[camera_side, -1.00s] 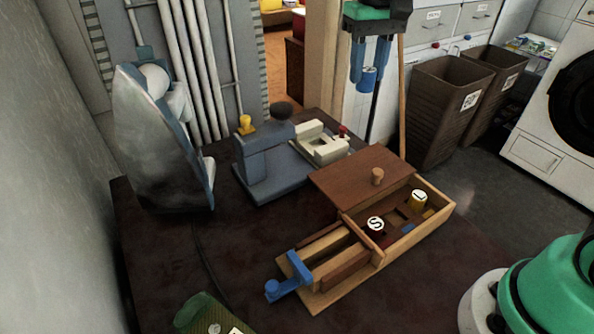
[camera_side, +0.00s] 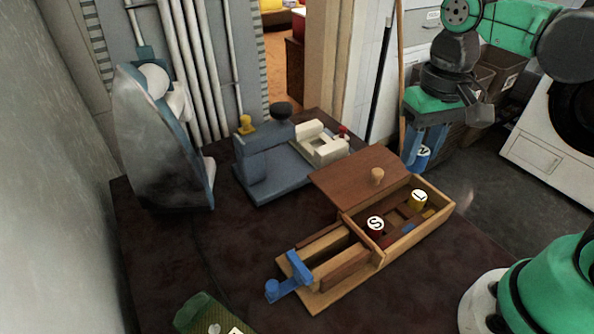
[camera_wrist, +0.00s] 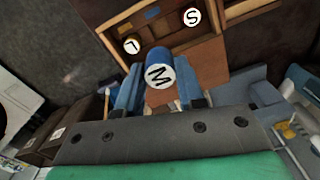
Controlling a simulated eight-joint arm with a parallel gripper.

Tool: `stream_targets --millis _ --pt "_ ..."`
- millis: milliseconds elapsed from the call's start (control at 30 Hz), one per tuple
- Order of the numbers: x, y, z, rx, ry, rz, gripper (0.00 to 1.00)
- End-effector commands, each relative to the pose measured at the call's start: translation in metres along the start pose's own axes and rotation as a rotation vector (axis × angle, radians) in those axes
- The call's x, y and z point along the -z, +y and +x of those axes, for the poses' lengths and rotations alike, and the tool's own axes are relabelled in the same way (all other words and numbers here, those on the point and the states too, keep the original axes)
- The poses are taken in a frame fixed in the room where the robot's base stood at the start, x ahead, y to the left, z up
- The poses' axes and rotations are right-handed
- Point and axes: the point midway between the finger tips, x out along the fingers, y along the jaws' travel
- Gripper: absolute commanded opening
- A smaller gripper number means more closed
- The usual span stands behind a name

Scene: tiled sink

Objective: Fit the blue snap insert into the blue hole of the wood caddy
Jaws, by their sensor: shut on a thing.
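My gripper (camera_side: 425,146) is shut on the blue snap insert (camera_side: 423,158), held up above and behind the right end of the wood caddy (camera_side: 350,290). In the wrist view the insert (camera_wrist: 159,66) shows its round white top marked M between the fingers. The caddy's open box holds a red insert marked S (camera_side: 376,224) and a yellow insert marked L (camera_side: 418,198). A small blue patch (camera_side: 408,229) lies on the box floor between them, near the front wall. It also shows in the wrist view (camera_wrist: 152,13). The insert is clear of the caddy.
A brown lid with a knob (camera_side: 345,180) covers the caddy's back side. A blue lever (camera_side: 287,278) sits at its left end. A grey-blue device (camera_side: 270,165) and an iron (camera_side: 160,140) stand behind and left. The table's front right is clear.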

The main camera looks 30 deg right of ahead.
Motion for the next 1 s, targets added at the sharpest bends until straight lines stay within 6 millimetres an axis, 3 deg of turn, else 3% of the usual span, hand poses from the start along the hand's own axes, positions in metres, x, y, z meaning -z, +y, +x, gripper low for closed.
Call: stream_targets --millis 200,400,667,1000 --pt "0.001 0.000 0.042 0.000 0.000 0.000 0.00" --pt "0.001 0.000 0.070 0.000 0.000 0.000 0.00" --pt "0.001 0.000 0.084 0.000 0.000 0.000 0.00" --pt "0.001 0.000 0.115 0.000 0.000 0.000 0.00"
